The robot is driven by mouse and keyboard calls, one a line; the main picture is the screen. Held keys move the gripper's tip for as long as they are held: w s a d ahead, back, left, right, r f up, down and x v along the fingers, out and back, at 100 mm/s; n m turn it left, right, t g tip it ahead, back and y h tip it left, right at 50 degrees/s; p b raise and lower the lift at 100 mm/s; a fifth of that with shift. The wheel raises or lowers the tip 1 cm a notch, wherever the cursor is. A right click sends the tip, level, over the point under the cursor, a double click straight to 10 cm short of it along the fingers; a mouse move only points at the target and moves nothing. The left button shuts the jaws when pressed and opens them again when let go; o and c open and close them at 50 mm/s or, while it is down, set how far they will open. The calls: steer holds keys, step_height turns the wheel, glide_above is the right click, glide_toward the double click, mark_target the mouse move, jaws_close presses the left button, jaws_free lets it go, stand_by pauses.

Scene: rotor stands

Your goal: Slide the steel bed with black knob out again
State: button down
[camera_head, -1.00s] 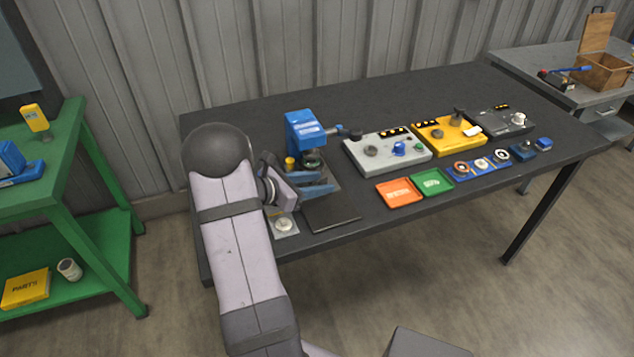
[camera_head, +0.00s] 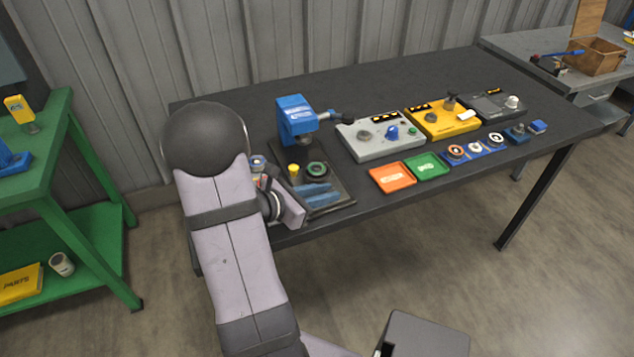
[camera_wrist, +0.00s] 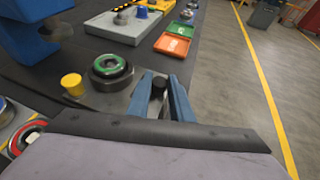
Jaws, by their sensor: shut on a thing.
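The steel bed (camera_wrist: 107,101) reaches out in front of the blue press (camera_head: 296,120), clear of its head. A round dark part with a green ring (camera_wrist: 109,68) sits on the bed, and it also shows in the head view (camera_head: 317,169). A yellow cylinder (camera_wrist: 72,83) stands next to that part. My gripper (camera_wrist: 160,84) has its blue fingers closed around the black knob (camera_wrist: 159,82) at the bed's near end. In the head view the fingers (camera_head: 320,195) show at the bed's front, and the knob is hidden.
A grey box (camera_head: 367,136), a yellow box (camera_head: 441,119) and a dark box (camera_head: 497,106) stand right of the press. Orange (camera_head: 392,178) and green (camera_head: 427,166) trays lie near the front edge. Ring-shaped parts, one red and white (camera_wrist: 27,136), lie close left in the wrist view.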

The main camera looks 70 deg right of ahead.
steer(key=shift+s+a, duration=0.45)
steer(key=shift+s, duration=0.05)
steer(key=c, duration=1.6)
jaws_free()
steer(key=shift+a, duration=0.1)
steer(key=shift+w+a+r, duration=0.2)
steer(key=shift+w+a, duration=0.05)
steer(key=shift+w, duration=0.05)
steer(key=shift+b+v, duration=0.3)
steer(key=shift+v, duration=2.95)
steer(key=shift+s+f, duration=0.1)
